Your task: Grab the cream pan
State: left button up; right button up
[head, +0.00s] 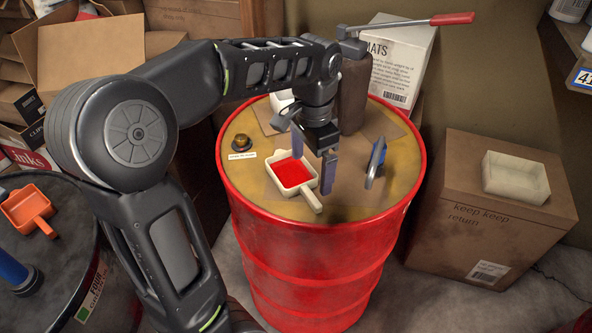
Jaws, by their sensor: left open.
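The cream pan (309,194) sits on top of the red drum (315,240). It is a small square pan with a red inside, and its short handle points toward the front right. My left gripper (312,175) hangs over the drum top, pointing down, with its two fingers apart and nothing between them. The fingers show at the pan's back and right edges, close to it in the picture. I cannot tell whether they touch it. My right gripper is not in view.
On the drum are a dark bottle-like jack (355,95) with a red-tipped lever, a blue-and-grey object (376,163) and a small amber-topped item (241,143). An orange pan (27,209) lies on a dark drum at left. A cream tray (516,176) sits on a cardboard box (490,222) at right.

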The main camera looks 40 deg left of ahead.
aim_at(311, 195)
pick_arm(q)
jog(key=shift+s+d, duration=0.1)
jog(key=shift+s, duration=0.1)
jog(key=shift+w+f, duration=0.1)
jog(key=shift+f, duration=1.2)
jog(key=shift+f, duration=0.1)
notch_tip(311, 195, down, 5)
jog(key=shift+d+p, duration=0.15)
jog(key=shift+p, duration=0.35)
jog(key=shift+c, duration=0.6)
jog(key=c, duration=1.9)
notch_tip(311, 195, up, 10)
jog(key=shift+b, duration=0.3)
